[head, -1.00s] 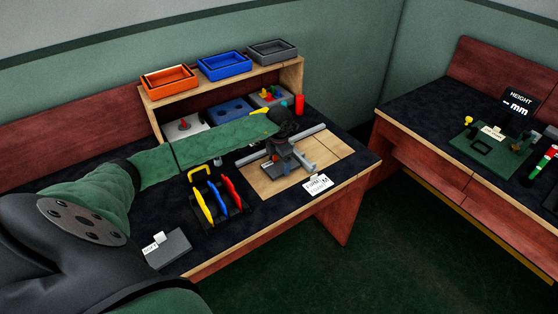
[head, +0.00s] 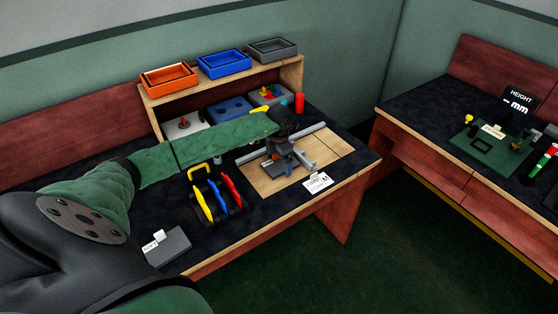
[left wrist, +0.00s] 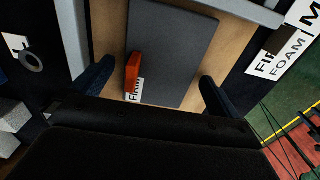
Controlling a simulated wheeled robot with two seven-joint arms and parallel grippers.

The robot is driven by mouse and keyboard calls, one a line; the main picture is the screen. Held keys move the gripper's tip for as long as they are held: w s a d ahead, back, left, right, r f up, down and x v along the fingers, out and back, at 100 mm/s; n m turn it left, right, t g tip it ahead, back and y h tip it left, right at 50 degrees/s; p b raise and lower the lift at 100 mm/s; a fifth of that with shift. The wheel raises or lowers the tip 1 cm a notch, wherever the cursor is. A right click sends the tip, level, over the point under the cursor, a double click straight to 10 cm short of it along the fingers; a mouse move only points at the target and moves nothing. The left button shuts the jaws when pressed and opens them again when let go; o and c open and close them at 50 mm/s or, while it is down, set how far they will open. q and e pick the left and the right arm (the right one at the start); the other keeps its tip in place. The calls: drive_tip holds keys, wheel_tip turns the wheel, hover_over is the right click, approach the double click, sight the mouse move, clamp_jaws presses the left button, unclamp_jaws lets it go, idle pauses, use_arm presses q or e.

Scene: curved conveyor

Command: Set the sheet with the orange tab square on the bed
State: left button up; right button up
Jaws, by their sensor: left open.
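The dark grey sheet with the orange tab (left wrist: 133,72) lies flat on the pale wooden bed (head: 335,152). In the left wrist view the sheet (left wrist: 172,50) has a white "FIRM" label beside its tab. In the head view the sheet (head: 279,167) is partly hidden by my gripper. My left gripper (head: 278,152) is over the sheet. In the left wrist view its two fingers (left wrist: 155,86) stand apart, one on each side of the sheet, with nothing gripped. Whether the fingers touch the bed cannot be told. My right gripper is out of view.
Grey rails (head: 302,158) cross the bed. A "FIRM FOAM" card (head: 317,182) lies at its front edge. A rack with yellow, blue and red pieces (head: 216,195) stands left, near a grey block (head: 170,246). A shelf with bins (head: 224,65) stands behind.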

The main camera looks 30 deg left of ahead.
sight(279, 164)
use_arm(q)
drive_tip(key=shift+r, duration=0.6)
wheel_tip(279, 164, up, 2)
drive_tip(key=shift+b, duration=0.4)
wheel_tip(279, 164, up, 9)
drive_tip(key=b, duration=0.2)
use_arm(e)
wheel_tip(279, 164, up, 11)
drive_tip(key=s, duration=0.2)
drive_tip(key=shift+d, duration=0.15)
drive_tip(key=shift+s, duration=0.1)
